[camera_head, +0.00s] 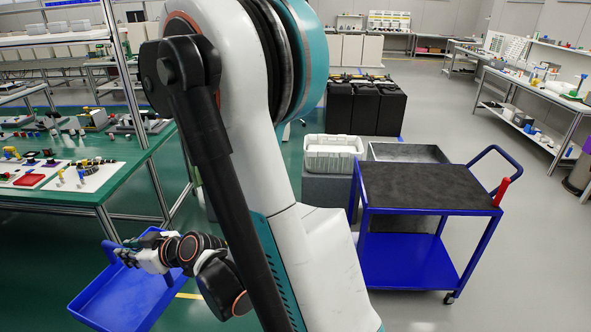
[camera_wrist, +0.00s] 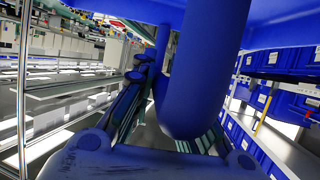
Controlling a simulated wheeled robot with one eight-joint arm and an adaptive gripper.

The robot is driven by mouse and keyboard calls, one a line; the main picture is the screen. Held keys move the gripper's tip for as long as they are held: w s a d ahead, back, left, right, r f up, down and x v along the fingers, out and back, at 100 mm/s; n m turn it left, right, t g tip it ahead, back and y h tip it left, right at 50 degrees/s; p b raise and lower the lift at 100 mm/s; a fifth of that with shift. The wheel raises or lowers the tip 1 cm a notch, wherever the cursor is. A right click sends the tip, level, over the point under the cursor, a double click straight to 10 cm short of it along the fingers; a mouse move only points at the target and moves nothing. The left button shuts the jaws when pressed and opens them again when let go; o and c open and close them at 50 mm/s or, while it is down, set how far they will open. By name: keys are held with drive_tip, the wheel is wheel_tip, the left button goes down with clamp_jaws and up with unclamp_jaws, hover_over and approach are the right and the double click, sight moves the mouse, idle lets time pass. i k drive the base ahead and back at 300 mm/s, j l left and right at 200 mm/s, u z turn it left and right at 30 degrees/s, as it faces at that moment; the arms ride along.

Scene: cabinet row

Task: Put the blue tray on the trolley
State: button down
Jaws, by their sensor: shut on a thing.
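The blue tray (camera_head: 125,300) is at the lower left of the head view, below the green bench. It hangs tilted over the floor. My gripper (camera_head: 122,254) is at the tray's far left part and is shut on a raised blue handle (camera_head: 110,246) of it. In the wrist view, the thick blue handle (camera_wrist: 200,75) fills the middle, close to the camera. My gripper (camera_wrist: 140,85) shows just left of it. The trolley (camera_head: 428,190) stands on the right, with a dark bare top and a blue lower shelf (camera_head: 410,262).
A green bench (camera_head: 160,140) with small parts stands at the left, close to the tray. A white crate (camera_head: 332,148) sits on a grey box left of the trolley. Black cases (camera_head: 375,108) stand behind. Floor right of the trolley is clear.

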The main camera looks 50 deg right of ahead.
sight(419, 183)
drive_tip(key=l+z, duration=0.15)
drive_tip(key=z, duration=0.25)
drive_tip(key=i+l+z, duration=0.1)
drive_tip(key=z, duration=0.3)
drive_tip(key=i+z, duration=0.1)
drive_tip(key=z, duration=0.3)
drive_tip(key=i+l+z, duration=0.1)
drive_tip(key=z, duration=0.35)
drive_tip(key=i+l+z, duration=0.1)
drive_tip(key=i+z, duration=0.8)
drive_tip(key=i+j, duration=0.25)
drive_tip(key=i, duration=0.2)
drive_tip(key=z, duration=0.05)
